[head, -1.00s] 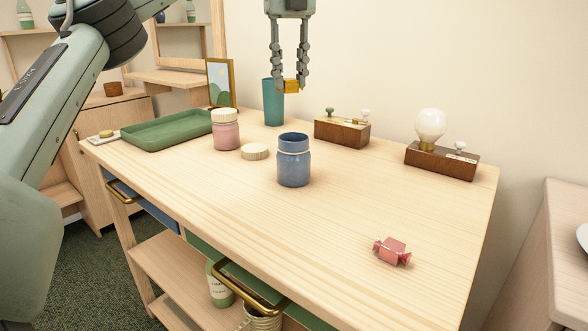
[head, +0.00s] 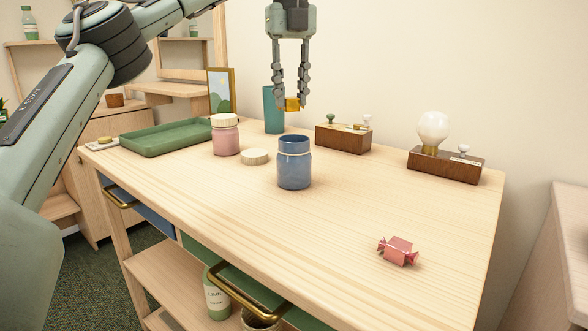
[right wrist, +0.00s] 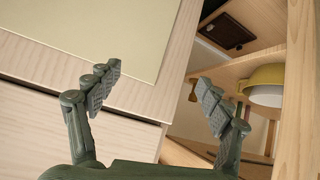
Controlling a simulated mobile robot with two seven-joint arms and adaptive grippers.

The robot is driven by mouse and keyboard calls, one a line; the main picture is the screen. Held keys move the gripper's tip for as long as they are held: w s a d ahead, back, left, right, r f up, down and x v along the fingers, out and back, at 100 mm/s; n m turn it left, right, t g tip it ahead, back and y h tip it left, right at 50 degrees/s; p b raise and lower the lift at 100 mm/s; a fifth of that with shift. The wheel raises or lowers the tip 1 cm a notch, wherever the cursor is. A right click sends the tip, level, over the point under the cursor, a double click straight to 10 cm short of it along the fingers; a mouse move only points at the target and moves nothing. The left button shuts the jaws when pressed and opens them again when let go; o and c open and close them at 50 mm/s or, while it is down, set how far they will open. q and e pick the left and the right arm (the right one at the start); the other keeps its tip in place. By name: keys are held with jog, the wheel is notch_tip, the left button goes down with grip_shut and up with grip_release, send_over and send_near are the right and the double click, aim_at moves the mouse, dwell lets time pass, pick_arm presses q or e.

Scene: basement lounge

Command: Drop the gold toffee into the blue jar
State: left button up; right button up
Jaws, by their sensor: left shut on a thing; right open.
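The gold toffee (head: 292,104) is held between the fingertips of my left gripper (head: 291,103), which is shut on it. They hang in the air above the blue jar (head: 294,165), which stands upright and open on the table. A round wooden lid (head: 255,157) lies on the table left of the jar. My right gripper (right wrist: 158,95) shows only in the right wrist view; it is open, with nothing between its fingers.
The table (head: 270,225) also holds a pink lidded jar (head: 225,138), a teal cup (head: 273,112), a green tray (head: 165,137), a picture frame (head: 221,92), two brown switch boxes (head: 343,138) (head: 445,165) and a red wrapped candy (head: 398,251). The table front is mostly clear.

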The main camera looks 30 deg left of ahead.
pick_arm(q)
jog(key=shift+f, duration=0.25)
pick_arm(e)
jog(key=shift+w+a+r+t+y, duration=0.5)
jog(key=shift+w+a+r+t, duration=0.2)
jog(key=shift+w+a+r, duration=0.3)
jog(key=shift+s+a+r, duration=0.1)
pick_arm(q)
jog(key=o, duration=1)
jog(key=shift+o, duration=0.2)
jog(key=shift+r, duration=3.8)
